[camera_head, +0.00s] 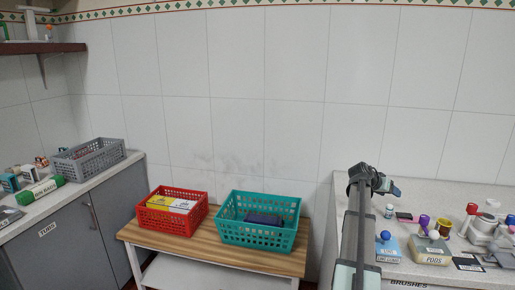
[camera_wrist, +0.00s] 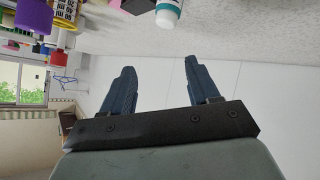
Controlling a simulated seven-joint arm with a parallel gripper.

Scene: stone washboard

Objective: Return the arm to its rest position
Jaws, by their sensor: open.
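My gripper (camera_head: 385,187) is at the end of my arm, raised above the left part of the right-hand counter in the head view. In the wrist view its two dark fingers (camera_wrist: 158,85) stand apart with nothing between them. The gripper is open and empty. The wrist view looks tilted or upside down, with counter items along its top edge. My arm hides part of the counter's left end in the head view.
The right counter (camera_head: 450,192) holds several bottles and boxes, including a PODS box (camera_head: 430,252) and a blue box (camera_head: 388,252). A wooden table (camera_head: 205,248) carries a red basket (camera_head: 172,220) and a teal basket (camera_head: 257,238). A grey crate (camera_head: 92,160) stands on the left counter.

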